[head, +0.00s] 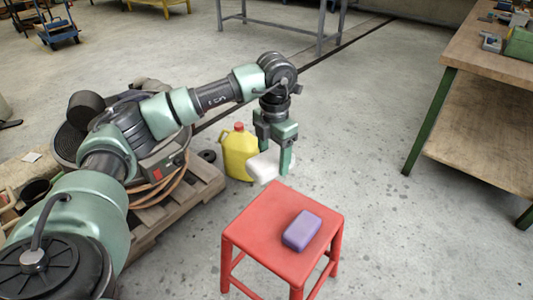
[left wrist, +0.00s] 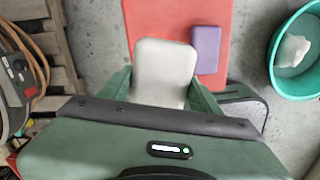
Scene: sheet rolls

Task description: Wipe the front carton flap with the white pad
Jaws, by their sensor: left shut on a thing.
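My left gripper (head: 276,150) is shut on the white pad (head: 264,166) and holds it in the air, just behind the red stool in the head view. In the left wrist view the pad (left wrist: 165,68) sits between the two green fingers, above the stool (left wrist: 150,20). No carton or carton flap shows in either view. My right gripper is not in view.
A purple block (head: 302,230) lies on the red stool (head: 262,225). A yellow jug (head: 238,153) stands behind the stool, by a wooden pallet (head: 205,180). A teal basin (left wrist: 274,70) shows in the left wrist view. A workbench (head: 470,60) stands at right, with clear floor between.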

